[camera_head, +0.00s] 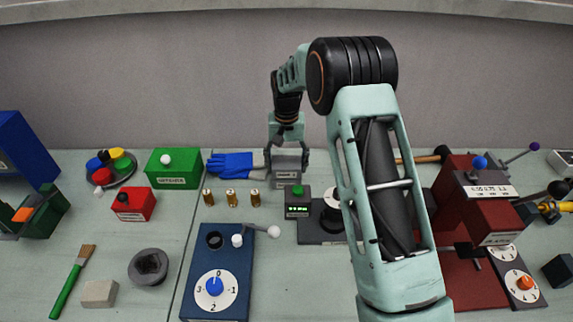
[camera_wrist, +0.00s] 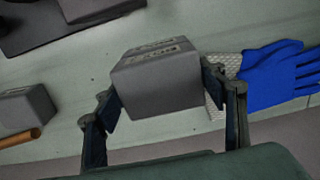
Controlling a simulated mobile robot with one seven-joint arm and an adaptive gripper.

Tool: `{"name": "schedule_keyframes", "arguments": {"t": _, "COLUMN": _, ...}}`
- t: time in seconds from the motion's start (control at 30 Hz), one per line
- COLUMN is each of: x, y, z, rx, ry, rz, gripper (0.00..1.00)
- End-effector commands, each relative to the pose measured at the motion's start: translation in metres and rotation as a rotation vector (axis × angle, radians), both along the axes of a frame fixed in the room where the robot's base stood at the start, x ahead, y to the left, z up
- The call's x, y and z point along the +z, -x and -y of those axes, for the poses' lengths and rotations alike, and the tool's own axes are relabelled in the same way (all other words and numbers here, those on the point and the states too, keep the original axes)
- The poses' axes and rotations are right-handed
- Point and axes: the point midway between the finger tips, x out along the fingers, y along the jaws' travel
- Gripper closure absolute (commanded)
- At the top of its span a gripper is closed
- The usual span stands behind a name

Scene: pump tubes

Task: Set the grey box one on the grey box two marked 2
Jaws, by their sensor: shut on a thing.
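My gripper (camera_head: 287,158) is at the back of the table, right of the blue glove, with its fingers pointing down. It is shut on a grey box (camera_head: 288,170), one finger on each side. In the wrist view the held grey box (camera_wrist: 158,88) shows dark lettering, too blurred to read. I cannot tell whether it is clear of the table. Another grey box (camera_wrist: 24,112) stands at the left of the wrist view, beside a brown handle; no 2 is readable on it. In the head view I cannot see this second box; my arm covers much of that area.
The blue glove (camera_head: 231,163) lies close left of the held box. A wooden handle (camera_head: 420,159) and a dark red machine (camera_head: 463,215) are right of my arm.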

Motion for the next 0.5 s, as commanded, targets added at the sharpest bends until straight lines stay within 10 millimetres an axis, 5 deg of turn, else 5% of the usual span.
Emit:
{"name": "schedule_keyframes", "arguments": {"t": 0.03, "x": -0.0031, "y": 0.0, "z": 0.0, "rx": 0.0, "ry": 0.0, "rz": 0.0, "gripper": 0.64}}
{"name": "schedule_keyframes", "arguments": {"t": 0.07, "x": -0.0025, "y": 0.0001, "z": 0.0, "rx": 0.0, "ry": 0.0, "rz": 0.0, "gripper": 0.33}}
{"name": "schedule_keyframes", "arguments": {"t": 0.2, "x": -0.002, "y": 0.0003, "z": 0.0001, "rx": 0.0, "ry": 0.0, "rz": -0.001, "gripper": 0.18}}
{"name": "schedule_keyframes", "arguments": {"t": 0.5, "x": -0.0005, "y": 0.0002, "z": 0.0001, "rx": 0.0, "ry": 0.0, "rz": -0.001, "gripper": 0.18}}
